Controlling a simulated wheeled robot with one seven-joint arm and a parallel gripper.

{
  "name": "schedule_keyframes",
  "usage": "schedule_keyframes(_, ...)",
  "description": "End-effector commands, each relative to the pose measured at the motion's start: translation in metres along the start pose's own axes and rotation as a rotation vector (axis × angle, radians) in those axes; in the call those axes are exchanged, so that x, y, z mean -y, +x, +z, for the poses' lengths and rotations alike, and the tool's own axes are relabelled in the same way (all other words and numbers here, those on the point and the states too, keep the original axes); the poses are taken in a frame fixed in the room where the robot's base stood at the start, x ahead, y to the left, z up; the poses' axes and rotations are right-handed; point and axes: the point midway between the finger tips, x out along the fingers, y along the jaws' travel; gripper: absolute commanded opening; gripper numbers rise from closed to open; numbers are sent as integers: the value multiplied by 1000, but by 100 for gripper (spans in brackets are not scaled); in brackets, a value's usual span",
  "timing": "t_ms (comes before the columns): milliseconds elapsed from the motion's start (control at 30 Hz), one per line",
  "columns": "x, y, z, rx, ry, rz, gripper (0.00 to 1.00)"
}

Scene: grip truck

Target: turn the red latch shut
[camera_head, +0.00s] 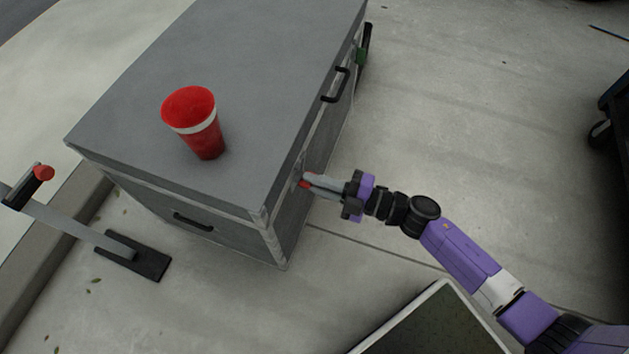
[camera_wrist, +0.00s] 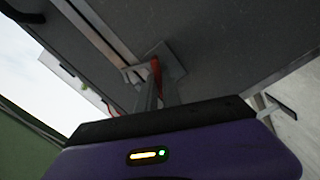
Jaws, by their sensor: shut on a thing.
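The red latch (camera_head: 304,183) is on the side face of a large grey case (camera_head: 262,100), near the case's front corner. My gripper (camera_head: 310,181) reaches it from the right and is shut on it, with the fingers hiding much of the latch. In the wrist view the red latch (camera_wrist: 155,72) shows as a thin strip between the two fingertips (camera_wrist: 158,88), in front of a grey metal plate on the case. The exact turn of the latch is hard to tell.
A red cup with a white band (camera_head: 200,125) stands on the case lid. Black handles (camera_head: 336,85) are on the case's sides.

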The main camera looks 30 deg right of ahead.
Motion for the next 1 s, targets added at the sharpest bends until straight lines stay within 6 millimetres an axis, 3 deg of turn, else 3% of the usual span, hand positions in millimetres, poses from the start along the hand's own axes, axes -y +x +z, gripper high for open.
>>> schedule_keyframes(500,4,-1,2,1,-377,-3,0)
schedule_keyframes(1000,4,-1,1,0,-470,-3,0)
